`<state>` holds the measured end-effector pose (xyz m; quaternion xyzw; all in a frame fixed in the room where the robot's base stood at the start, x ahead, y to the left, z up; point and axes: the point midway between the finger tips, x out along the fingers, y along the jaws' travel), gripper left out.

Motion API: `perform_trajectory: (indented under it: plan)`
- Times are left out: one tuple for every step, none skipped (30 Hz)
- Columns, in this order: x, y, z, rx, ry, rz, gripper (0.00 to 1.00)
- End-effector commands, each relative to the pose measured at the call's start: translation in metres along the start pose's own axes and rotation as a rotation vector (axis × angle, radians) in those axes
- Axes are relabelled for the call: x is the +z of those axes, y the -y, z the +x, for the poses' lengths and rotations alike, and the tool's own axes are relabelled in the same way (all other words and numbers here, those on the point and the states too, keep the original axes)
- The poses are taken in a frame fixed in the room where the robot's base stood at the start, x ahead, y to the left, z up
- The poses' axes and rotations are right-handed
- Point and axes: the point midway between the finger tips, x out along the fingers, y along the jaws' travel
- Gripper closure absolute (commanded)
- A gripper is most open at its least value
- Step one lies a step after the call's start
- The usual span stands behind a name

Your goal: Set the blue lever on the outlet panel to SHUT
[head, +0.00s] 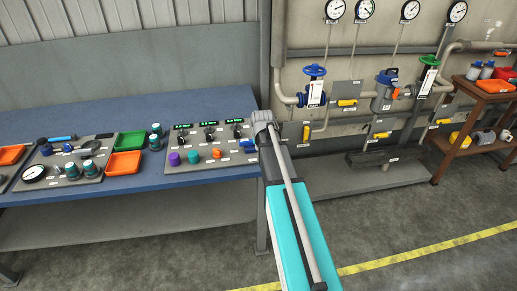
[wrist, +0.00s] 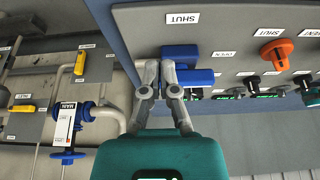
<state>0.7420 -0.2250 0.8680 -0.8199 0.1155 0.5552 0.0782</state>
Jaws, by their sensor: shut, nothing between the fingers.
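The outlet panel (head: 200,165) is a grey sloped board at the right end of the blue bench. Its blue lever (head: 248,144) sits at the panel's right edge, partly beside my gripper. In the wrist view the lever (wrist: 194,77) shows as a blue bar next to a blue block. A SHUT label (wrist: 182,17) stands apart from it, nearer the panel edge at the top of that view. My gripper (wrist: 158,67) is shut and empty, its fingertips right beside the lever. I cannot tell whether they touch it. In the head view my gripper (head: 263,118) hides the panel's right edge.
An orange knob (wrist: 277,50) and black dials share the panel. Green tray (head: 130,140) and orange tray (head: 124,164) lie to its left on the bench. Pipes with a blue handwheel (head: 315,71) and yellow valve handles (head: 347,102) are on the wall to the right.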

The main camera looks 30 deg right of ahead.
Motion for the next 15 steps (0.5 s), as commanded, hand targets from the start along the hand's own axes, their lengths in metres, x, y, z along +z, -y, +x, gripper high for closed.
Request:
perform_trajectory:
  plan:
    - [0.001, 0.0, 0.009, 0.0, 0.0, 0.0, 1.0]
    - [0.001, 0.0, 0.011, 0.0, 0.0, 0.0, 1.0]
    - [0.001, 0.0, 0.014, 0.0, 0.0, 0.0, 1.0]
    - [0.001, 0.0, 0.017, 0.0, 0.0, 0.0, 1.0]
    - [0.001, 0.0, 0.019, 0.0, 0.0, 0.0, 1.0]
    - [0.0, 0.0, 0.022, 0.0, 0.0, 0.0, 1.0]
    - [-0.009, 0.0, 0.021, 0.0, 0.0, 0.0, 1.0]
    - [-0.014, 0.0, 0.022, 0.0, 0.0, 0.0, 1.0]
    - [-0.019, 0.0, 0.024, 0.0, 0.0, 0.0, 1.0]
    - [-0.022, 0.0, 0.025, 0.0, 0.0, 0.0, 1.0]
    - [-0.024, 0.0, 0.026, 0.0, 0.0, -0.001, 1.0]
    - [-0.028, 0.0, 0.027, 0.0, 0.0, 0.0, 1.0]
    - [-0.03, 0.001, 0.028, 0.0, 0.0, -0.001, 1.0]
    - [-0.032, 0.001, 0.029, 0.0, 0.0, -0.001, 1.0]
    - [-0.034, 0.001, 0.029, 0.0, 0.0, -0.001, 1.0]
